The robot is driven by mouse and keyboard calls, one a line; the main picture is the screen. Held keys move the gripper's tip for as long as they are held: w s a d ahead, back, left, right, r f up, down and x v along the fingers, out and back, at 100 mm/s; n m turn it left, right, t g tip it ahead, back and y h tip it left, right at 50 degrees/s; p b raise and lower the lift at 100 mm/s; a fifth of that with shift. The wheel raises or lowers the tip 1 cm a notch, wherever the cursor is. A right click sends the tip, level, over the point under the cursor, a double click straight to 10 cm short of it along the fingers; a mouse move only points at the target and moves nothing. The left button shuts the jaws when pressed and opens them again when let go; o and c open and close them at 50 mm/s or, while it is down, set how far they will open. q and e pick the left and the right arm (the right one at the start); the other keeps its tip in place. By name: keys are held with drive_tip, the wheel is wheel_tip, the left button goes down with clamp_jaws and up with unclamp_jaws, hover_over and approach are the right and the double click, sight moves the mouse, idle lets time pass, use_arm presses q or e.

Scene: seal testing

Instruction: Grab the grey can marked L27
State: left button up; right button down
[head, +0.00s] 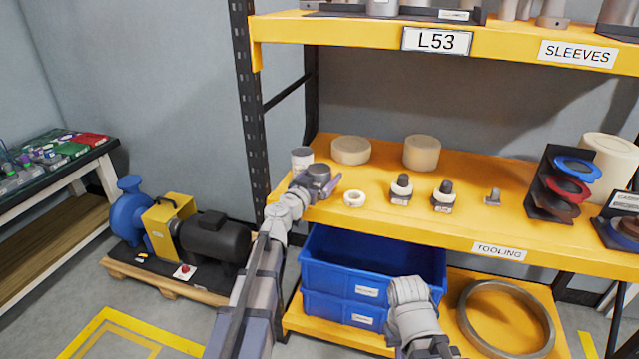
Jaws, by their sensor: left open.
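A small light grey can (302,157) stands upright at the left end of the yellow middle shelf, close to the post. Its lower part is partly hidden behind my left gripper, and I cannot read any marking on it. My left gripper (326,186) is open over the shelf's front left edge, in front of the can and slightly to its right in the picture. Nothing shows between its fingers. Part of my right arm shows low in the middle, but its gripper does not show.
The yellow shelf (464,230) also bears a white ring (354,198), two tan discs (351,150), (422,152), small dark-topped fittings (401,189) and a seal rack (545,184). Blue bins (330,280) sit below. A dark post (249,110) stands left. An upper shelf (340,30) hangs above.

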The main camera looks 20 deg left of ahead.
use_arm(q)
drive_tip(key=shift+x, duration=0.8)
drive_tip(key=shift+s, duration=0.1)
drive_tip(key=shift+c, duration=0.2)
drive_tip(key=c, duration=1.4)
drive_tip(key=shift+c, duration=0.2)
drive_tip(key=shift+r, duration=0.1)
wheel_tip(320, 180, up, 10)
drive_tip(key=p, duration=1)
drive_tip(key=shift+r, duration=0.1)
